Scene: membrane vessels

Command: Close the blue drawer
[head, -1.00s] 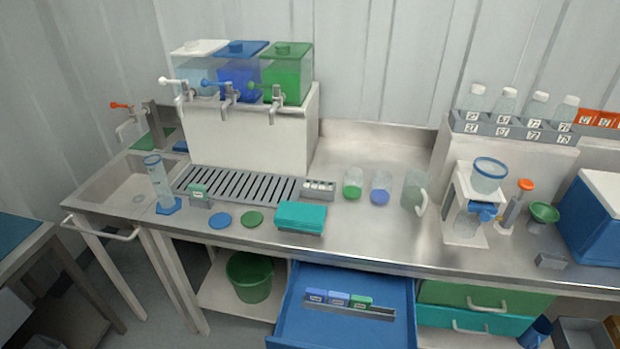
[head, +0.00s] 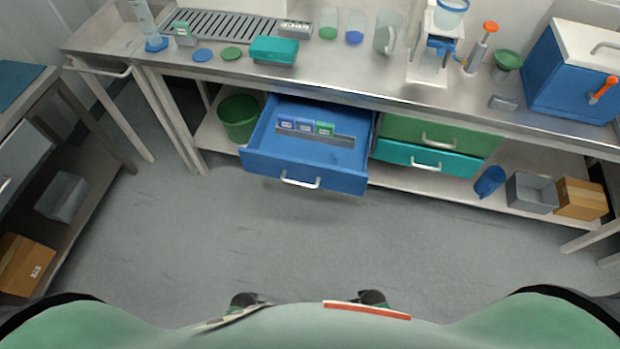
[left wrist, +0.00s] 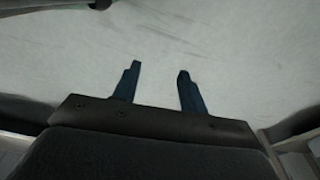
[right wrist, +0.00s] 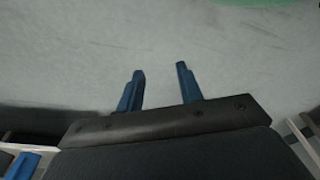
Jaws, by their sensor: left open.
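The blue drawer (head: 268,168) is pulled out from under the metal counter, in the middle of the head view. Its silver handle (head: 300,182) is on the front panel. Inside it a grey rack (head: 343,141) holds blue and green labelled items. My left gripper (left wrist: 157,72) shows in the left wrist view, fingers apart and empty over grey floor. My right gripper (right wrist: 159,70) shows in the right wrist view, fingers apart with nothing between them. Neither gripper touches the drawer.
A green drawer (head: 410,131) and a teal drawer (head: 395,154) to the right are closed. A green bucket (head: 239,118) stands on the lower shelf left of the blue drawer. The grey floor (head: 290,250) before it is clear. A side table (head: 75,105) stands at left.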

